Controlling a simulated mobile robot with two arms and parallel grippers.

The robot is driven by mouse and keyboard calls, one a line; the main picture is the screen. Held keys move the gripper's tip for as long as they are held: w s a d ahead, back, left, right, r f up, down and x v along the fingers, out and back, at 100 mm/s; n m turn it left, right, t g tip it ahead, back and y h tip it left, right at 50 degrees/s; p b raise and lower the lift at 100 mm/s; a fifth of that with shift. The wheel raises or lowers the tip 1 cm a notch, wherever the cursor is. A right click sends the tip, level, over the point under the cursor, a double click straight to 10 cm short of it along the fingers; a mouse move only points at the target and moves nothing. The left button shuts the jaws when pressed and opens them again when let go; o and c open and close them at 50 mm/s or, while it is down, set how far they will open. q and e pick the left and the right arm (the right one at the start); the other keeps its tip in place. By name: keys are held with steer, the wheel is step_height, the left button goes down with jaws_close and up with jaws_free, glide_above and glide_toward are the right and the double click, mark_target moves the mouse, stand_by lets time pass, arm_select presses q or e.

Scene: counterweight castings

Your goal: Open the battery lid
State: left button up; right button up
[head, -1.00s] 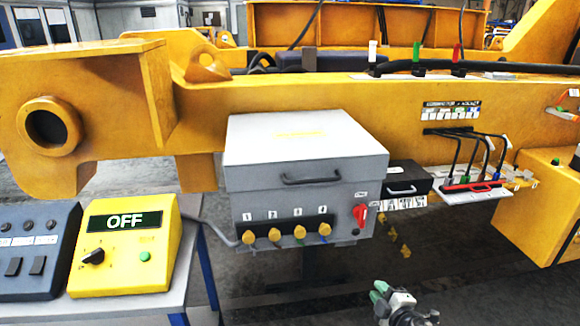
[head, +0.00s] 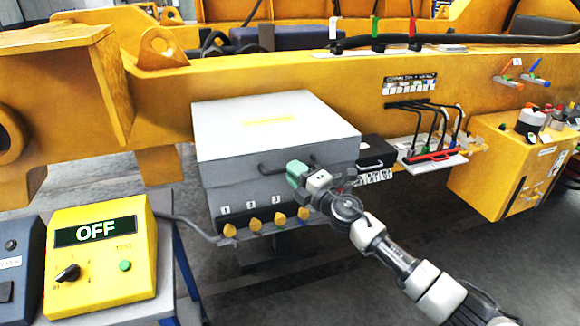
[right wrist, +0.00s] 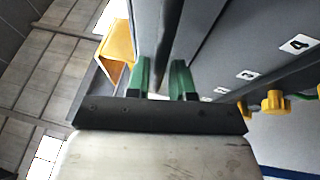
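The grey battery box (head: 212,195) is mounted on the yellow frame, and its pale lid (head: 240,140) is down and shut. The dark handle (head: 272,171) is on the front of the lid. My right gripper (head: 300,172), with green fingers, is at the handle and covers its right part in the head view. In the right wrist view, the green fingers (right wrist: 163,78) stand apart on either side of the dark handle bar (right wrist: 169,40). I see a small gap, so they look open around it. My left gripper is not in view.
Yellow numbered knobs (head: 254,225) line the box front below the handle. A small black box (head: 374,152) stands to the right of the battery box. A yellow OFF tester (head: 100,275) is on a table at the lower left.

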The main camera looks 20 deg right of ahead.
steer(key=shift+x, duration=0.9)
jaws_close()
